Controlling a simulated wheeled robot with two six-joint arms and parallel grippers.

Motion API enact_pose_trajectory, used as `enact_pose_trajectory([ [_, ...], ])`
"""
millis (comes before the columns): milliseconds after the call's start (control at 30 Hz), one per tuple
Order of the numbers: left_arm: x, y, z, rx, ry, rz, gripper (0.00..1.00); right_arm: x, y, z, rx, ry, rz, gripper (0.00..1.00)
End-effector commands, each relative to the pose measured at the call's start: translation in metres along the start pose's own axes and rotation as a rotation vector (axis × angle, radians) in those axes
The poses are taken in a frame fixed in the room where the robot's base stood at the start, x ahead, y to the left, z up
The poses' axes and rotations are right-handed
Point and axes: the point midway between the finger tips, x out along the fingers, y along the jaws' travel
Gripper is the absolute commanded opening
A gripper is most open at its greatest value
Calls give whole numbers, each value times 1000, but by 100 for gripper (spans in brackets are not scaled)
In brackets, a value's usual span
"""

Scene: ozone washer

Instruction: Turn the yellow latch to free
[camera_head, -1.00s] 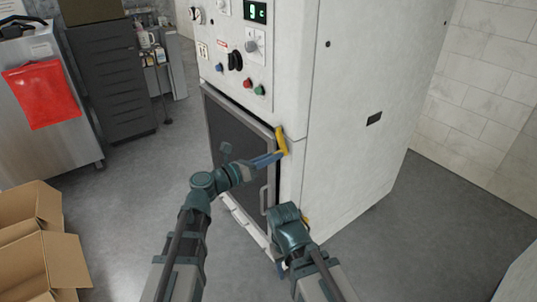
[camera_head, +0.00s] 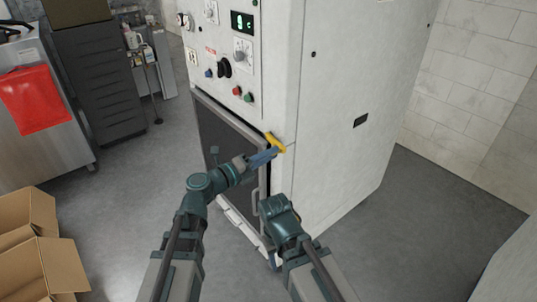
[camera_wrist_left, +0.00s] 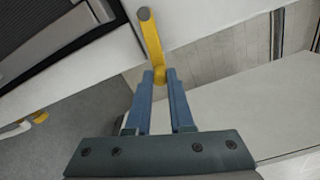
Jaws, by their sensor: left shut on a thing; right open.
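The yellow latch (camera_head: 273,138) is on the front of the white washer, at the upper right corner of the dark door (camera_head: 228,142). It leans with its upper end to the left. My left gripper (camera_head: 273,151) is shut on the latch's lower end. In the left wrist view the latch (camera_wrist_left: 151,38) stands up from between the blue fingertips (camera_wrist_left: 160,76). My right gripper (camera_head: 273,264) is low in front of the washer, pointing down and clear of the latch; its fingers are largely hidden by its wrist.
A door handle (camera_head: 256,204) stands close to both arms. A second yellow part (camera_wrist_left: 40,117) shows low on the washer in the left wrist view. Knobs and buttons (camera_head: 237,91) sit above the door. Open cardboard boxes (camera_head: 40,268) lie at left.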

Motion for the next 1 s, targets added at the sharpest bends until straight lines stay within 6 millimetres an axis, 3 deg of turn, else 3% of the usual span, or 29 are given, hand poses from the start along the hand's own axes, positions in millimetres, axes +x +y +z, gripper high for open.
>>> enact_pose_trajectory([
  [400, 0, -10, 4, -156, -2, 1, 0, -11, 1, 1, 0, 0, 0, 50],
  [933, 0, -11, 5, -175, -2, -1, 0, -12, 1, 1, 0, 0, 0, 50],
  [967, 0, -11, 5, -175, -2, -1, 24, -12, 1, 1, 0, 0, 0, 50],
  [1000, 0, -11, 5, -175, -2, -1, 31, -12, 1, 1, 0, 0, 0, 50],
])
